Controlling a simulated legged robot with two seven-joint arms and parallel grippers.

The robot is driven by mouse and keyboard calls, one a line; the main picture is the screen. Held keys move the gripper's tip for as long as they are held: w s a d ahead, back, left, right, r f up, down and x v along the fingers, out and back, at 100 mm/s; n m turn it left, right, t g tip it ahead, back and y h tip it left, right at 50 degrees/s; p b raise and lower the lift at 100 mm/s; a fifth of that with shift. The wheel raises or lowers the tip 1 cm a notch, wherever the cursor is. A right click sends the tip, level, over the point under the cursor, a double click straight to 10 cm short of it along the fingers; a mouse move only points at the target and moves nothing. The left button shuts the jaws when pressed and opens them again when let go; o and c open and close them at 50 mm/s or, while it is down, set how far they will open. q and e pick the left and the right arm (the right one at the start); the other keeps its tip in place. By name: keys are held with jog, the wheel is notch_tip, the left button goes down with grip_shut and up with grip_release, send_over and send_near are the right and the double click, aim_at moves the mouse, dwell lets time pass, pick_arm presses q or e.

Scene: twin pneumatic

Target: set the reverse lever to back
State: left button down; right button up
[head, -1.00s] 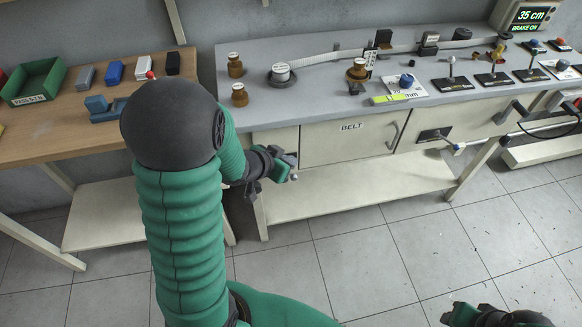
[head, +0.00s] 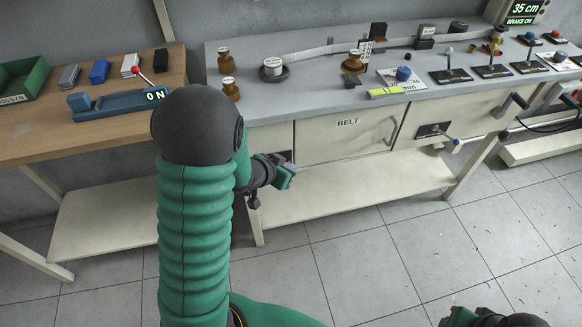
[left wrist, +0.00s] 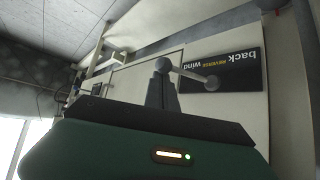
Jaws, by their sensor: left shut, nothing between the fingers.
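The reverse lever's dark plate (left wrist: 236,72) shows upside down in the left wrist view, reading "back", "REVERSE", "wind". Its pivot (left wrist: 212,83) is near the plate's lower edge, and a rod runs left to a grey ball knob (left wrist: 162,65), on the "wind" side. My left gripper (left wrist: 162,90) is shut and empty, its fingertips just under the knob; I cannot tell if they touch. In the head view my left gripper (head: 288,171) is at the grey bench's left front, largely hiding the lever. My right gripper (head: 492,318) is cut off at the bottom edge; its jaws are unclear.
The grey bench (head: 235,105) has a "BELT" door (head: 345,145), another front lever (head: 438,134) and several top levers. A lower shelf (head: 340,195) runs beneath. A wooden table (head: 30,140) at left holds a blue device (head: 120,102) reading "ON". The floor in front is clear.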

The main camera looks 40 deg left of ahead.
pick_arm(q)
jog(key=shift+s+r+m+p, duration=0.2)
jog(key=shift+m+p, duration=0.1)
jog(key=shift+p, duration=0.55)
jog(key=s+a+m+h+p, duration=0.3)
jog(key=s+a+m+p, duration=0.1)
jog(key=p, duration=0.8)
jog(key=shift+s+a+f+g+h, duration=0.2)
jog(key=shift+s+a+g+h, duration=0.15)
jog(key=shift+s, duration=0.4)
jog(key=s+a+r+p, duration=0.1)
jog(key=s+a, duration=0.4)
jog(key=s, duration=0.7)
jog(key=shift+s+a+r, duration=0.35)
jog(key=shift+a+r, duration=0.05)
jog(key=shift+r, duration=0.05)
